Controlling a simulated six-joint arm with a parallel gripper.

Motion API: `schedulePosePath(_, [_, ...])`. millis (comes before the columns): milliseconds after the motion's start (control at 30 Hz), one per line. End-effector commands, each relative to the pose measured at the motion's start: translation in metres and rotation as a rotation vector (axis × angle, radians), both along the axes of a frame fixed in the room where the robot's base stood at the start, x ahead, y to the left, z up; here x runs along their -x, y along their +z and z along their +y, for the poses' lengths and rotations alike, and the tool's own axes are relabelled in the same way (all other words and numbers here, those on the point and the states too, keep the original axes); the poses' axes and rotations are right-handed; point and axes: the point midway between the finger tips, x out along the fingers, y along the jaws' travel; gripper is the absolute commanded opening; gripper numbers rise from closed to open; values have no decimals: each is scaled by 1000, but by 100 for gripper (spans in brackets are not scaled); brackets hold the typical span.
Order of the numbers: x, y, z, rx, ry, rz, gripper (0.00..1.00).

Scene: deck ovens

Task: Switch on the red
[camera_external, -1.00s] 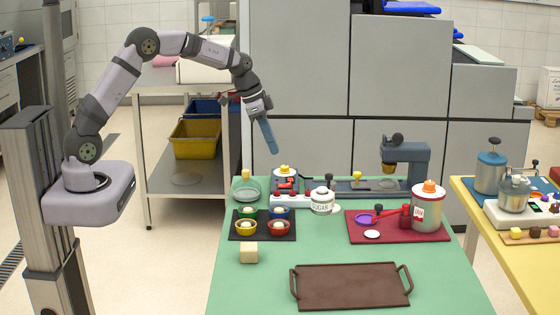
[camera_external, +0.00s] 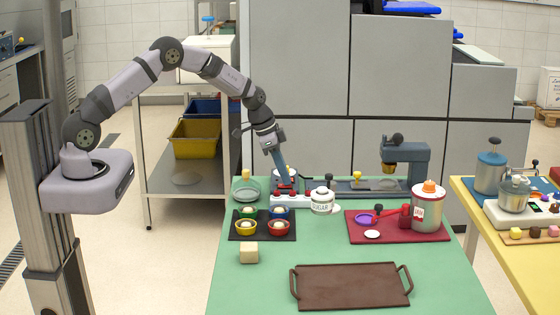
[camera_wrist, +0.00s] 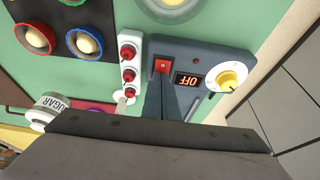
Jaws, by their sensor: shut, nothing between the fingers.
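A red switch (camera_wrist: 162,66) sits on a dark blue-grey panel (camera_wrist: 205,52) in the wrist view. Beside it a small display (camera_wrist: 188,80) reads OFF, and a yellow-and-white dial (camera_wrist: 229,76) is at the panel's right end. My gripper (camera_wrist: 165,85) is shut and empty, its tips at or just over the red switch; I cannot tell if they touch it. In the external view my gripper (camera_external: 284,176) points down at the same panel at the back of the green table, hiding the switch.
A white strip with red knobs (camera_wrist: 127,65) lies next to the panel. The sugar jar (camera_external: 321,201) stands close in front. A black tray with several coloured cups (camera_external: 262,233) is at the left. A brown tray (camera_external: 350,286) lies at the front.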

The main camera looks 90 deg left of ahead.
Motion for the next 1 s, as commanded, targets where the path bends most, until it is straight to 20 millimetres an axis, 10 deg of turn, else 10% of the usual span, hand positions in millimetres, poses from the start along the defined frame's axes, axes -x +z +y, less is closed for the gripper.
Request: schedulePosePath(1000, [11,-7,-1,4,0,7,0])
